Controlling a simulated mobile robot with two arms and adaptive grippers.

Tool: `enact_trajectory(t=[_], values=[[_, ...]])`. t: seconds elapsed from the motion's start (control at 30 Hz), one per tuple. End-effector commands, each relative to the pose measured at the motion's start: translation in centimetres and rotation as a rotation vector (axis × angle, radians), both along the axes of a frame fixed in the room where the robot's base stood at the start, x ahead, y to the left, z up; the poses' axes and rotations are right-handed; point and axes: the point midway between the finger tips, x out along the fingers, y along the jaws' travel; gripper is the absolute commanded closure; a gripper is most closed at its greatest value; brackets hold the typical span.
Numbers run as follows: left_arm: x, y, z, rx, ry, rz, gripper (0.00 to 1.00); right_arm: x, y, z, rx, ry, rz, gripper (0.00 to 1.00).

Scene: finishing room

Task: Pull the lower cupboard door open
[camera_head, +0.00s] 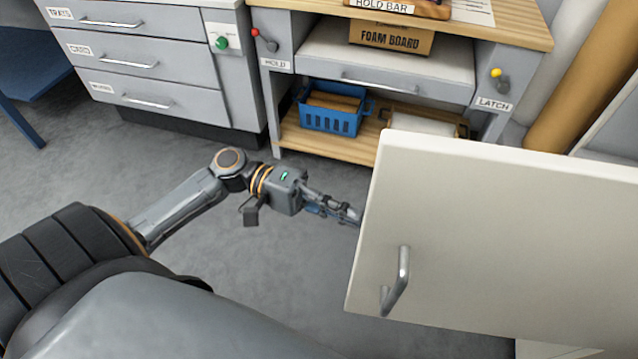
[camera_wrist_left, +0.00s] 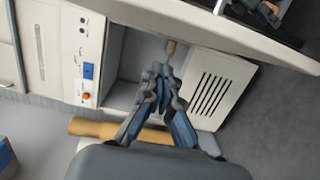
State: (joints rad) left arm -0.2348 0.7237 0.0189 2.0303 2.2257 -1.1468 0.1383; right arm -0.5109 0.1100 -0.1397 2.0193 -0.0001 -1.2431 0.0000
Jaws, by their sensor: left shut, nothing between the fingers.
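The cream cupboard door (camera_head: 500,240) stands swung out across the right of the head view. Its grey bar handle (camera_head: 398,282) is on the face towards me, near the free left edge. My left gripper (camera_head: 348,214) is shut and empty, at the door's left edge and away from the handle. Its fingertips reach that edge in the picture; I cannot tell whether they touch it. In the left wrist view the closed fingers (camera_wrist_left: 165,75) point at a pale cabinet with an open recess (camera_wrist_left: 128,75) and a slotted panel (camera_wrist_left: 212,90). My right gripper is not in view.
A workbench (camera_head: 385,60) with a blue basket (camera_head: 333,121) on its lower shelf stands behind. A drawer cabinet (camera_head: 150,75) is at the back left. Brown rolls (camera_head: 580,75) lean at the right. Grey floor (camera_head: 290,255) is clear around my left arm.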

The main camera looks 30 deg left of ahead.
Motion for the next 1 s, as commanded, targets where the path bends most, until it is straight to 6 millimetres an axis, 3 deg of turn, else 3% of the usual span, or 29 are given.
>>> enact_trajectory(t=[0.1, 0.2, 0.4, 0.9, 1.0], values=[[0.3, -2.4, 0.1, -0.004, -0.004, -0.002, 1.0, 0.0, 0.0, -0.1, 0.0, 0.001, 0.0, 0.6], [-1.6, -2.8, 0.0, 0.0, 0.003, -0.001, 1.0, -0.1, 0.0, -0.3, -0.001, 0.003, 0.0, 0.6], [-3.2, -3.5, -0.1, 0.001, 0.002, 0.001, 1.0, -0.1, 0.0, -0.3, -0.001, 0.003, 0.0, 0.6], [-3.7, -3.9, 0.0, -0.001, 0.003, 0.006, 1.0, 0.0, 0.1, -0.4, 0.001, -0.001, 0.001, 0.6], [-4.5, -4.8, 0.0, -0.003, 0.006, 0.018, 1.0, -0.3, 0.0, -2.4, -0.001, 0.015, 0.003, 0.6]])
